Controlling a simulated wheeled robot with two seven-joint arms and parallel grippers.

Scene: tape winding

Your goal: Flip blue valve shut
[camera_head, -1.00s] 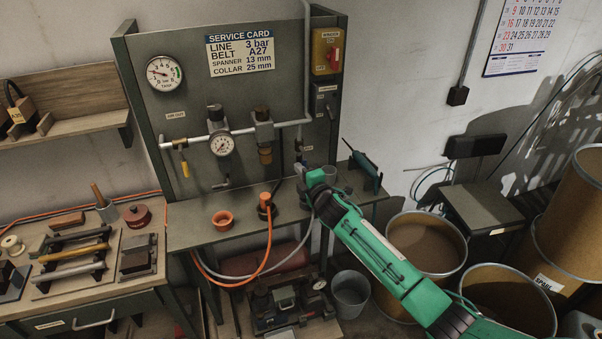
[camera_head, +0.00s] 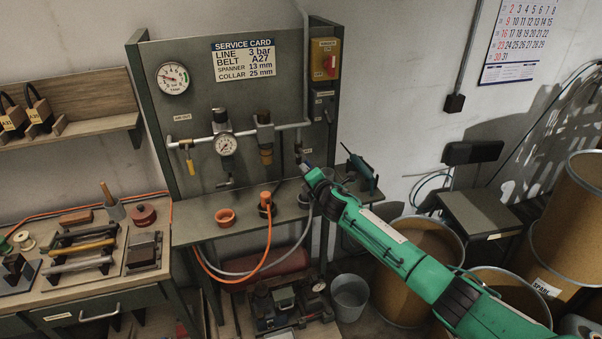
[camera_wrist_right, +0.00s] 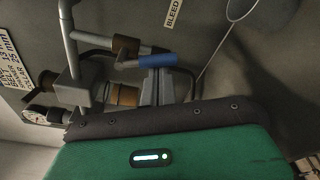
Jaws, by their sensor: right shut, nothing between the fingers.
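The blue valve handle (camera_wrist_right: 157,61) sits on a brass valve body (camera_wrist_right: 125,46) on a grey pipe in the right wrist view. It lies roughly level across that picture. My right gripper (camera_wrist_right: 158,85) is shut and empty, its grey fingers just below the handle in that view; I cannot tell whether they touch it. In the head view my right gripper (camera_head: 305,168) is at the lower right of the service panel (camera_head: 250,100), by the bottom of the vertical pipe. There the wrist mostly hides the blue handle. My left gripper is out of view.
A yellow-handled valve (camera_head: 188,160) and a round gauge (camera_head: 226,144) are on the horizontal pipe. An orange cup (camera_head: 225,217) and a hose fitting (camera_head: 265,204) stand on the shelf below. Drums (camera_head: 572,230) stand at right.

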